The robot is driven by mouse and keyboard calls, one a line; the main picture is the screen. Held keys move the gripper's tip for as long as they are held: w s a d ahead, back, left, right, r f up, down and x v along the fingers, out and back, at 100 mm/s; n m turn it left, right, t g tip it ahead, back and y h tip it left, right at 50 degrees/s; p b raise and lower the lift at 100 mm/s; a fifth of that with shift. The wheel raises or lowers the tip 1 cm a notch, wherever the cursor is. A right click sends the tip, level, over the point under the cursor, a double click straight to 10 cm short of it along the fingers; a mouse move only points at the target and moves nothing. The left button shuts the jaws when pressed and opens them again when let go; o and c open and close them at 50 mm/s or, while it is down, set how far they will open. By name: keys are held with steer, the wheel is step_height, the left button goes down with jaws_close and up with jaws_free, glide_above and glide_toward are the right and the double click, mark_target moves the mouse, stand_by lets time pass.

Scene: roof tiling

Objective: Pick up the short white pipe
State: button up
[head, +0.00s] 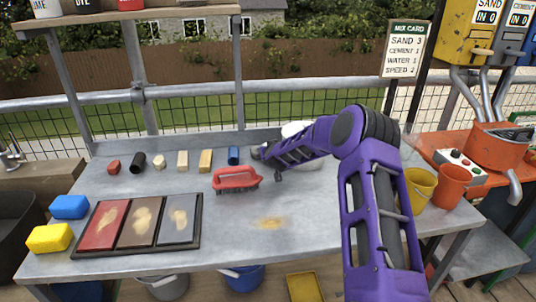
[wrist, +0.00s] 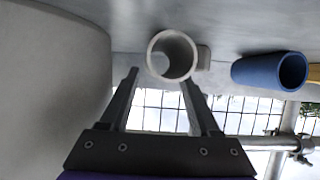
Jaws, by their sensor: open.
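The short white pipe (wrist: 154,41) shows in the wrist view as a pale ring with its open end toward me. It lies just ahead of my gripper (wrist: 159,77), whose two fingers are spread apart with nothing held between them. The pipe's near end lines up with the gap, slightly right of its middle, close to the right fingertip. I cannot tell whether they touch. In the head view, my gripper (head: 266,153) is low over the back of the table, right of the blue pipe (head: 234,155). There the white pipe is mostly or wholly hidden by my gripper.
The blue pipe (wrist: 262,70) lies to the right in the wrist view. A large pale rounded object (wrist: 50,75) fills the left side. A red brush (head: 236,178) lies in front of my gripper on the grey table (head: 310,215). Blocks stand farther left.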

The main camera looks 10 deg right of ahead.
step_height(320, 180, down, 2)
steer(key=shift+w+f, duration=0.1)
steer(key=shift+w, duration=0.05)
steer(key=shift+c, duration=0.2)
steer(key=shift+d, duration=0.1)
jaws_close()
steer(key=r, duration=0.3)
steer(key=r+p, duration=0.1)
steer(key=r, duration=0.6)
steer(key=shift+w+r+p, duration=0.25)
steer(key=shift+p, duration=0.05)
